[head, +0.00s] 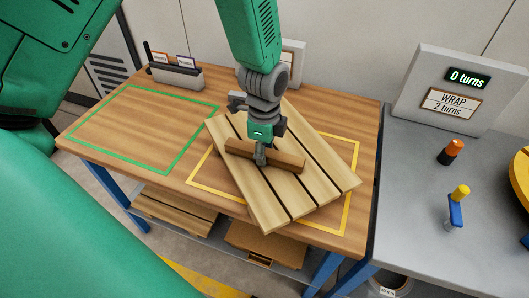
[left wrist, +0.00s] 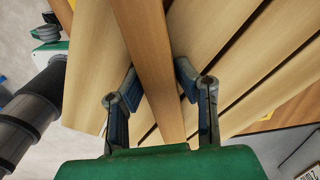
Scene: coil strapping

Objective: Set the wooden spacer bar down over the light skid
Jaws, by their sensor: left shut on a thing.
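The wooden spacer bar (head: 285,161) is a short brown block between the fingers of my left gripper (head: 261,156). In the left wrist view the bar (left wrist: 150,45) runs lengthwise between the two fingers of the left gripper (left wrist: 158,82), which is shut on it. The light skid (head: 318,167) is a pallet of pale slats with dark gaps, lying turned on the wooden table. Its slats (left wrist: 215,35) fill much of the left wrist view below the bar. The bar is over the skid's slats, low; I cannot tell whether it touches them. My right gripper is not in view.
A yellow outline (head: 355,180) lies partly under the skid, and an empty green outline (head: 130,160) is to its left. A grey rack (head: 178,77) stands at the back left. The grey bench at right holds a "0 turns" display panel (head: 440,95) and coloured-handled tools (head: 455,210).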

